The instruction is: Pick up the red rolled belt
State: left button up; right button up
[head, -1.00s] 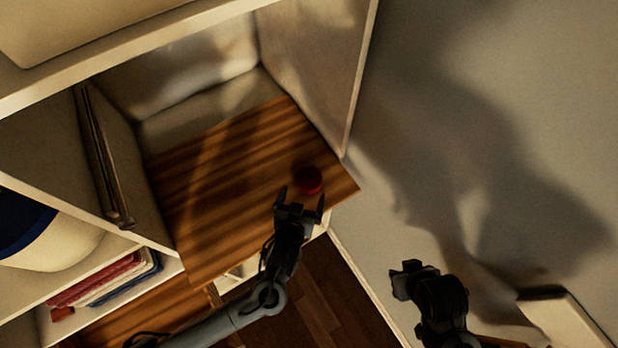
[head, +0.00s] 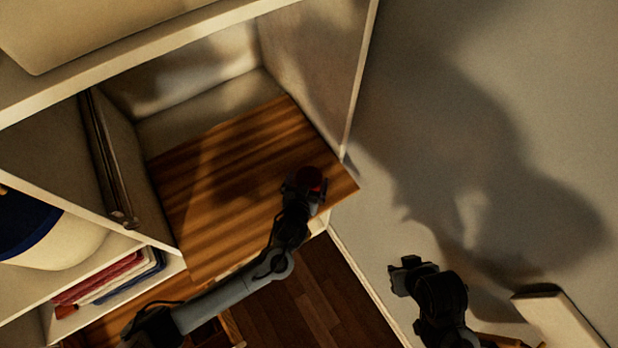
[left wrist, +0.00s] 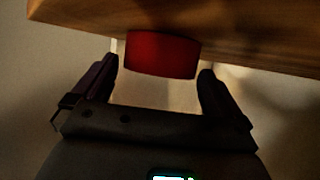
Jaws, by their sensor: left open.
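The red rolled belt (head: 311,178) sits on the wooden shelf board near its front right corner. It also shows in the left wrist view (left wrist: 163,54), at the board's edge and just ahead of the gap between the jaws. My left gripper (head: 304,182) is at the belt, with its fingers partly hidden by the dark in the head view. In the left wrist view its two fingers (left wrist: 158,75) are apart, one on each side of the belt's near end. Whether they touch it I cannot tell. My right gripper (head: 405,275) is at the lower right, away from the shelf; its jaw opening is unclear.
The wooden board (head: 215,190) is bare left of the belt. A white side panel (head: 320,70) stands behind it on the right. Folded cloths or books (head: 110,280) lie in a lower compartment at left. A blue and white item (head: 50,245) is above them.

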pick_arm(q)
jog(key=c, duration=1)
jog(key=shift+r, duration=0.2)
